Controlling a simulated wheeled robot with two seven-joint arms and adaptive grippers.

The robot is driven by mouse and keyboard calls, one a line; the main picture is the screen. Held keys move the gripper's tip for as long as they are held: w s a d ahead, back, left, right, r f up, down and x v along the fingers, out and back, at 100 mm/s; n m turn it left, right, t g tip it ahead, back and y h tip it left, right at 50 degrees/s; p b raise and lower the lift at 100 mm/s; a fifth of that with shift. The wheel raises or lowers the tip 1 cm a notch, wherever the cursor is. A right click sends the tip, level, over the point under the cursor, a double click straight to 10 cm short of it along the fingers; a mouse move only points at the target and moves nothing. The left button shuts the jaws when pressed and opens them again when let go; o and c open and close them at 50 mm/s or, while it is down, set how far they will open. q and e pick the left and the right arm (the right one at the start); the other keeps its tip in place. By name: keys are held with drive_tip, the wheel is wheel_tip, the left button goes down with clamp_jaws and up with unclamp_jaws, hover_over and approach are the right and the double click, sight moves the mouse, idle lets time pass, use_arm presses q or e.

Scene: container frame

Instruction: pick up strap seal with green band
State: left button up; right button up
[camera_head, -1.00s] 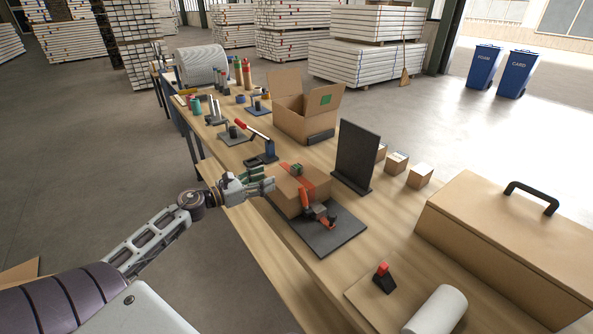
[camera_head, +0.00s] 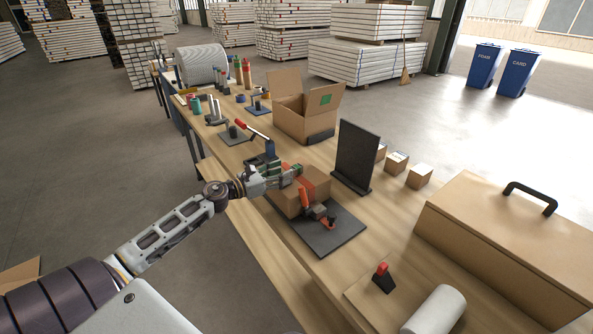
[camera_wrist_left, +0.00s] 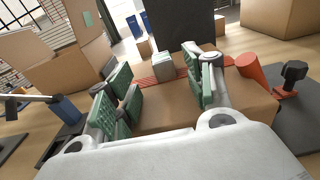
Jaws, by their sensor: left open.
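The strap seal (camera_wrist_left: 163,66) is a small grey-green block on top of a cardboard box (camera_head: 290,203). In the left wrist view it sits on the box's red strap (camera_wrist_left: 183,74), ahead of my fingers and roughly between them. My left gripper (camera_head: 284,172), with green finger pads, is open and empty just above the box. It also shows in the left wrist view (camera_wrist_left: 162,88), one finger on each side of the seal. I cannot tell whether either finger touches the seal. In the head view the fingers largely hide the seal. My right gripper is not in view.
A dark upright panel (camera_head: 357,156) stands behind. An open carton (camera_head: 303,124) is further back, and a large lidded case (camera_head: 495,240) is at right.

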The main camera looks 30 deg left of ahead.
sight(293, 167)
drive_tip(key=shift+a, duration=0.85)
use_arm(q)
drive_tip(key=shift+w, duration=0.1)
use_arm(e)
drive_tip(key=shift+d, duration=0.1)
use_arm(q)
drive_tip(key=shift+w+d, duration=0.15)
drive_tip(key=shift+w, duration=0.15)
drive_tip(key=shift+w+d+r+p, duration=0.1)
drive_tip(key=shift+w+d+p, duration=0.25)
drive_tip(key=shift+w, duration=0.3)
drive_tip(key=shift+w+d, duration=0.2)
drive_tip(key=shift+w, duration=0.25)
drive_tip(key=shift+x, duration=1.05)
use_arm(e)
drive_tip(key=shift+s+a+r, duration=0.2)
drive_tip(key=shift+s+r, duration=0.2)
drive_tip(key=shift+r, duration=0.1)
